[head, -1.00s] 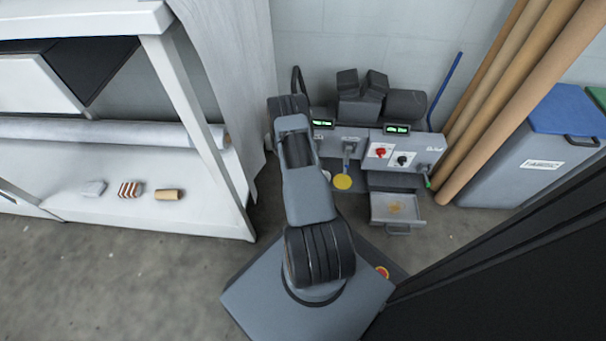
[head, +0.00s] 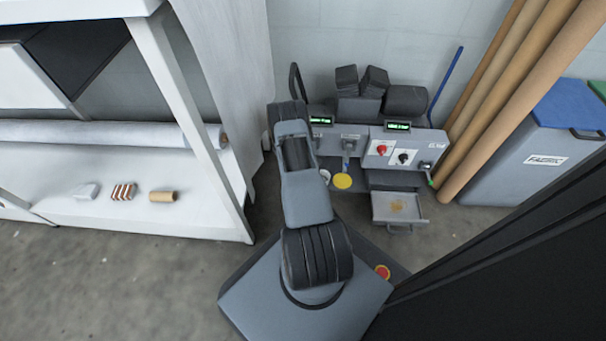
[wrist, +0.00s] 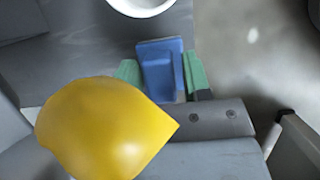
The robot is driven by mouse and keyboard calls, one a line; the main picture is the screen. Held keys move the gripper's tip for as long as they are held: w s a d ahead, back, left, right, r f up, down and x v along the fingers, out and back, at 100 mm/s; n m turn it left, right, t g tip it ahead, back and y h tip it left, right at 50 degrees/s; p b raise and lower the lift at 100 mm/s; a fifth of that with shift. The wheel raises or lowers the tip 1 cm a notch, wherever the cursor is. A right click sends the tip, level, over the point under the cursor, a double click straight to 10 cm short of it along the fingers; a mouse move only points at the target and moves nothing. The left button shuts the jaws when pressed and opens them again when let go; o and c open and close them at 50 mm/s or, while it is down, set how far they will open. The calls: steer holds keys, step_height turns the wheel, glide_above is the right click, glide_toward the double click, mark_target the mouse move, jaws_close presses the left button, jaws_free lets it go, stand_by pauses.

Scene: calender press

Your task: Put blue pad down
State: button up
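The blue pad (wrist: 160,68) shows in the wrist view, between the two green fingertips of my gripper (wrist: 162,76). The fingertips sit against its left and right sides, so my gripper is shut on it. The pad is over or near a grey surface (wrist: 85,55); I cannot tell whether it touches it. In the head view my arm hides the gripper and the pad.
A large yellow round part (wrist: 105,130) is close to my gripper, also in the head view (head: 342,181). A white round dish (wrist: 140,5) lies beyond. The grey press (head: 400,150) has an open drawer (head: 398,207). A white shelf (head: 120,215) stands left.

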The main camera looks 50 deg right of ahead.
steer(key=shift+o, duration=0.9)
steer(key=p+v, duration=0.2)
steer(key=v, duration=0.3)
steer(key=shift+d+r+p, duration=0.1)
steer(key=shift+p, duration=0.3)
steer(key=w+a+p, duration=0.1)
steer(key=w+a, duration=0.6)
steer(key=w, duration=0.2)
steer(key=shift+a+p, duration=0.35)
steer(key=shift+w, duration=0.15)
